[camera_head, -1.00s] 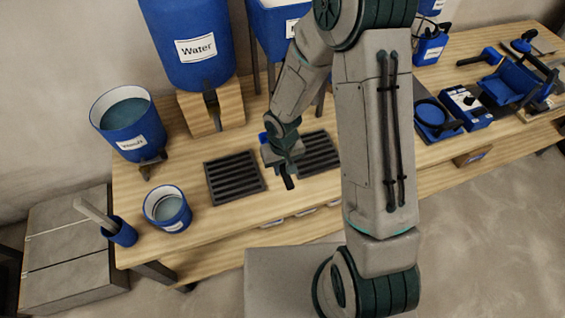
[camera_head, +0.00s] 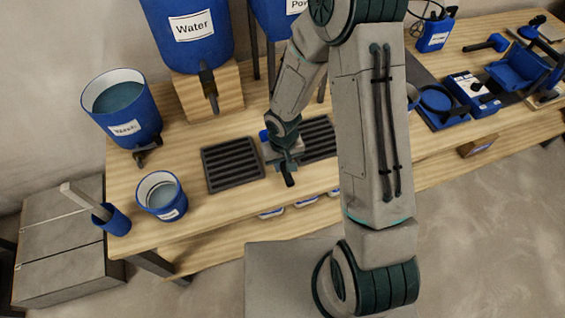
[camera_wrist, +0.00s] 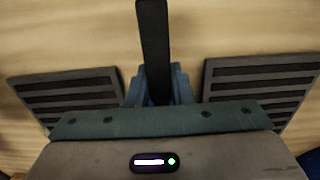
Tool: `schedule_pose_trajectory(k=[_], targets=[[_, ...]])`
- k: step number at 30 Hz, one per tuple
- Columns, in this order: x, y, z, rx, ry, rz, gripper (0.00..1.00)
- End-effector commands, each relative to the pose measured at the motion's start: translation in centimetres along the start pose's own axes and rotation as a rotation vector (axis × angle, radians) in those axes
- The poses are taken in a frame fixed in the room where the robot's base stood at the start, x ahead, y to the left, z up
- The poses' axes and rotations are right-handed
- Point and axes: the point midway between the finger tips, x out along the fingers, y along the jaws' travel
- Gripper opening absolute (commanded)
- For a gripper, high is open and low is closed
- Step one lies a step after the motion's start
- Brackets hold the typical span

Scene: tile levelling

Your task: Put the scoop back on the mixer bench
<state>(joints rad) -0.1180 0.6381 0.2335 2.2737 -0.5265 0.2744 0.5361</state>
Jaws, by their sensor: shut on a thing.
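My gripper (camera_head: 287,166) is shut on the scoop, low over the mixer bench (camera_head: 215,218) between two dark slotted grates. In the wrist view my gripper's blue fingers (camera_wrist: 160,88) close around the scoop's black handle (camera_wrist: 153,35), which points away from the wrist. In the head view the dark handle (camera_head: 290,181) sticks out toward the bench's front edge. A small blue part (camera_head: 264,135) shows behind the gripper and may be the scoop's bowl. The rest of the scoop is hidden. I cannot tell whether it touches the bench.
The left grate (camera_head: 232,164) and right grate (camera_head: 319,140) flank the gripper. The water tank (camera_head: 190,50), a blue bucket (camera_head: 122,105), a small water bucket (camera_head: 161,196) and a blue holder (camera_head: 112,220) stand to the left. Blue tools (camera_head: 470,95) lie at the right. Bare wood lies in front.

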Motion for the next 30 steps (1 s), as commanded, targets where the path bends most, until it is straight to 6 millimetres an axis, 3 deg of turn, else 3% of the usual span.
schedule_pose_trajectory(k=[23, 24, 25, 26, 30], targets=[[1.3, 0.0, 0.0, -0.001, 0.000, 0.000, 0.00], [1.2, 0.0, 0.0, -0.001, 0.000, 0.000, 0.31], [1.2, 0.0, 0.0, -0.001, 0.000, 0.000, 0.39], [1.2, 0.0, 0.0, 0.000, 0.000, 0.000, 0.45], [1.2, 0.0, 0.0, 0.000, 0.000, 0.000, 0.45]])
